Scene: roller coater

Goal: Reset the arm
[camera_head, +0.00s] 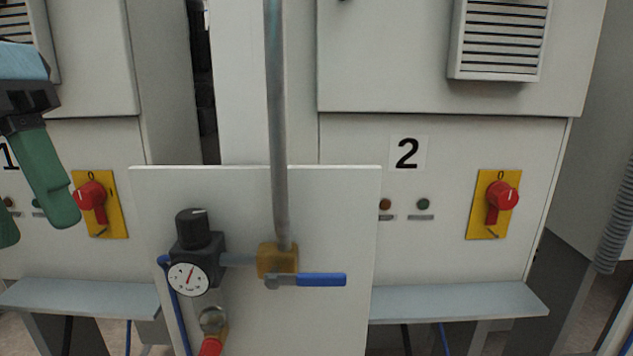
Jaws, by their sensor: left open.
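My left gripper (30,215) is at the left edge of the head view, pointing down. Its two green fingers are apart, with nothing seen between them; the left finger is cut off by the picture edge. It hangs in front of cabinet 1, just left of a red rotary switch on a yellow plate (115,222). No contact with the switch can be made out. My right gripper is not in view.
A white panel (330,215) in the middle carries a black regulator with a gauge (188,279), a vertical pipe (277,120) and a blue valve handle (320,280). Cabinet 2 (350,140) has another red switch (501,197). Grey ledges (450,302) jut out below.

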